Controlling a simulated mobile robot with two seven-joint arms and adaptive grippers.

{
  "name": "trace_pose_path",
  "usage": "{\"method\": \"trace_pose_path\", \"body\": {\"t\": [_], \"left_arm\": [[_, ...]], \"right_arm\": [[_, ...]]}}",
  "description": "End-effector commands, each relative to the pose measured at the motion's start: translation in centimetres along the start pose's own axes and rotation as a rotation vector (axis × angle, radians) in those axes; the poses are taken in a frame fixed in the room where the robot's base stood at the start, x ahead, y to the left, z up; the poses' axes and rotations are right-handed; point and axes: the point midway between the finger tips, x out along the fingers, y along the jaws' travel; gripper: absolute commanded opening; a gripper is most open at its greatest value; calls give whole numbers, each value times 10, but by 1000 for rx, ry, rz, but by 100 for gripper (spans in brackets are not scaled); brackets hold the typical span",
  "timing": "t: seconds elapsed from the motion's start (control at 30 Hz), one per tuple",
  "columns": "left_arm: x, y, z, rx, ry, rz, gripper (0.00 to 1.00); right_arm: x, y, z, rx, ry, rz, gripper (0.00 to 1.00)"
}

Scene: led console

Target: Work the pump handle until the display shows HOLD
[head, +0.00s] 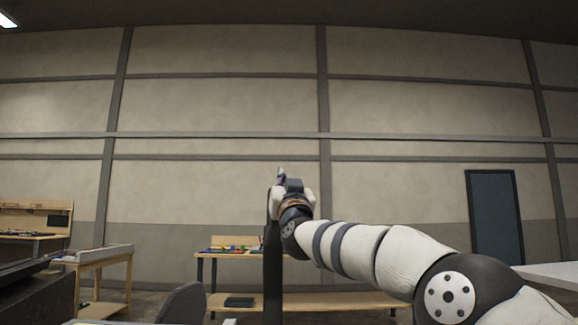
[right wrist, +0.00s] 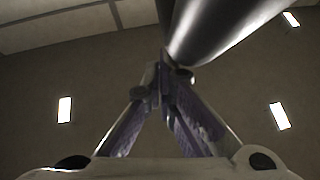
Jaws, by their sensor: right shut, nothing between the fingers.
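My right gripper (head: 281,176) is raised in the middle of the head view, with its arm coming in from the lower right. In the right wrist view its fingers (right wrist: 165,78) meet at the tips, shut and empty. A smooth dark bar (right wrist: 215,28), perhaps the pump handle, runs just beyond the fingertips to the upper right; I cannot tell whether they touch it. In the head view a dark upright post (head: 272,270) stands below the gripper; I cannot tell whether it belongs to the pump. No display can be made out. My left gripper is out of view.
A workbench (head: 228,256) with small coloured items stands behind the post. A wooden table (head: 105,257) and a dark surface (head: 40,298) are at the left. A pale surface edge (head: 550,275) is at the right. The space above the gripper is clear.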

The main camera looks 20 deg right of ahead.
Motion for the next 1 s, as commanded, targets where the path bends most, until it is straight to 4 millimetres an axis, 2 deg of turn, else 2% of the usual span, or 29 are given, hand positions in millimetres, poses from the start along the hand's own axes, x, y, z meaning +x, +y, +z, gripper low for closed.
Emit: {"method": "trace_pose_path", "body": {"t": [0.03,0.1,0.23,0.5,0.67,1.0], "left_arm": [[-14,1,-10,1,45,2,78],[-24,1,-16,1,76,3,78],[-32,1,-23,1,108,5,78],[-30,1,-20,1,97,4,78],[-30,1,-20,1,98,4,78],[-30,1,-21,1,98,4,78]], "right_arm": [[-5,-2,-25,2,16,-5,0],[-16,-2,-32,1,18,-4,0],[-39,-3,-38,2,13,-5,0],[-76,-6,-44,1,0,-5,0],[-83,-6,-47,0,0,-3,0],[-82,-6,-48,1,1,-3,0]]}}
